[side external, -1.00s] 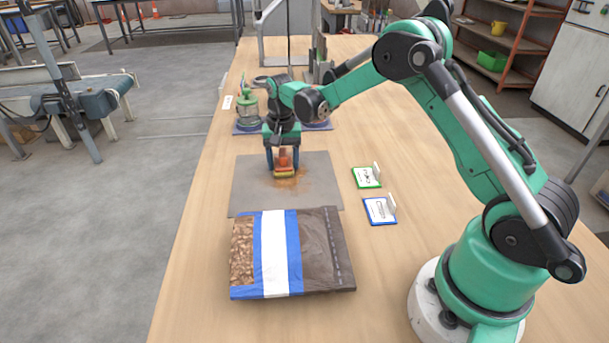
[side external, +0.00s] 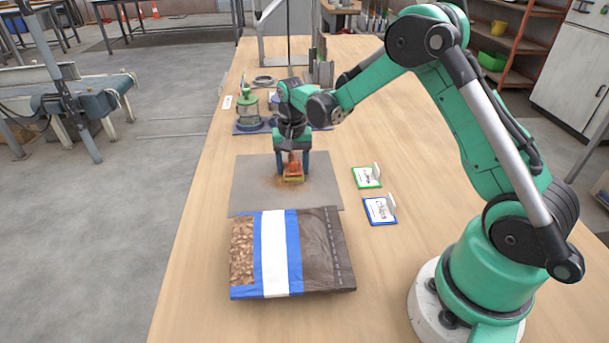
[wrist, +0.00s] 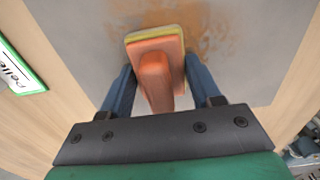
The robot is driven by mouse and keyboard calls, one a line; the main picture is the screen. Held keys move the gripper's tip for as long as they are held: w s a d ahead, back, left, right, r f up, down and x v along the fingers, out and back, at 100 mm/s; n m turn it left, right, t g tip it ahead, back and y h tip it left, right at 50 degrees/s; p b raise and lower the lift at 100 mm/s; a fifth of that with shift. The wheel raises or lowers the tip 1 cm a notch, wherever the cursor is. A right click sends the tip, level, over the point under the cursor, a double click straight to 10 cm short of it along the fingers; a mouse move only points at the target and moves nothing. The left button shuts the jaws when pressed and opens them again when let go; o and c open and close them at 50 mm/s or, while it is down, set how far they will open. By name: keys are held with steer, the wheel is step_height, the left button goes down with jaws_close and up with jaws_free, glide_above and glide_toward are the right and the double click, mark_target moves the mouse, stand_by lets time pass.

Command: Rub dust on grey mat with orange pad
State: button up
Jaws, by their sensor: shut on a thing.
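The grey mat (side external: 248,190) lies flat on the wooden table. Brown-orange dust is smeared across its middle; in the wrist view the dust (wrist: 208,38) shows beside and beyond the pad. My gripper (side external: 293,172) is over the mat, shut on the handle of the orange pad (side external: 292,169). In the wrist view the orange pad (wrist: 156,70) sits between the two blue fingers, with a yellowish layer along its edge. The pad is down at the mat and seems to touch it, though its underside is hidden.
A bag of brown pellets (side external: 318,250) lies in front of the mat. A green-edged card (side external: 366,177) and a blue-edged card (side external: 379,210) lie to the right. A green-lidded jar (side external: 248,108) stands behind on a blue base.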

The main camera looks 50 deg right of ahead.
mark_target(295, 193)
steer(key=shift+s+a, duration=2.2)
steer(key=shift+s+a+r, duration=0.15)
steer(key=shift+s+r, duration=0.05)
steer(key=shift+r, duration=0.4)
steer(key=shift+s+a+r, duration=0.1)
steer(key=shift+s+r, duration=0.05)
steer(key=shift+r, duration=3.4)
